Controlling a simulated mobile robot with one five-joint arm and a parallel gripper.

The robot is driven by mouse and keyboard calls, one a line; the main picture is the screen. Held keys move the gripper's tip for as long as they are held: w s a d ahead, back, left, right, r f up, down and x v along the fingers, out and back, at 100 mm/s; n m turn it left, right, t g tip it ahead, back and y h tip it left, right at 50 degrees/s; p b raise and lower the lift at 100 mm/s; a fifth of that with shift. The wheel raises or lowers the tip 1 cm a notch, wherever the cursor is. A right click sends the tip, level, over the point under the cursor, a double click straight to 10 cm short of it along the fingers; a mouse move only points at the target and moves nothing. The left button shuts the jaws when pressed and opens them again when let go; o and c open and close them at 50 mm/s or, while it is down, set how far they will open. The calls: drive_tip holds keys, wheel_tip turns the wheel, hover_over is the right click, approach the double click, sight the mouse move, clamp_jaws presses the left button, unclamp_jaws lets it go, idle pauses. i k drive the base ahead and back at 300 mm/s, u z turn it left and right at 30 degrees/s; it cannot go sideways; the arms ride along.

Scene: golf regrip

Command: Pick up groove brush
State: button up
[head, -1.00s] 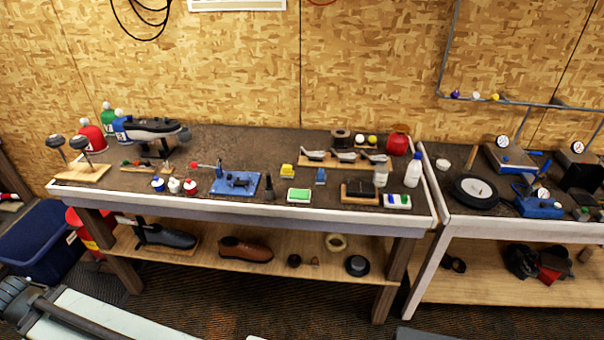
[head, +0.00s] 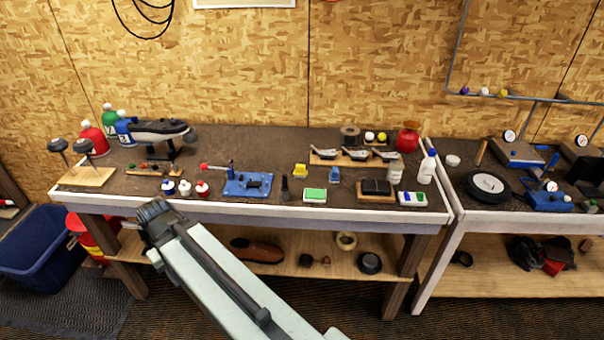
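I cannot tell for sure which item is the groove brush. Among the small things on the middle of the workbench (head: 380,213) are a small dark upright item (head: 285,188), a yellow item (head: 300,170) and a blue item (head: 334,175). A white block with a green top (head: 314,195) lies in front of them. My pale arm link rises from the bottom edge to a dark joint in front of the bench's left half. No gripper fingers show, so I see nothing held.
A blue fixture (head: 248,184) stands left of the small items. Iron heads lie on a wooden rack (head: 325,159) behind; a white bottle (head: 427,167) stands at right. A second bench with a black wheel (head: 488,187) adjoins. The shelf below holds a brown shoe (head: 256,250).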

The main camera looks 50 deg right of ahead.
sight(300, 171)
drive_tip(key=z, duration=0.1)
drive_tip(key=i, duration=1)
drive_tip(key=u, duration=0.05)
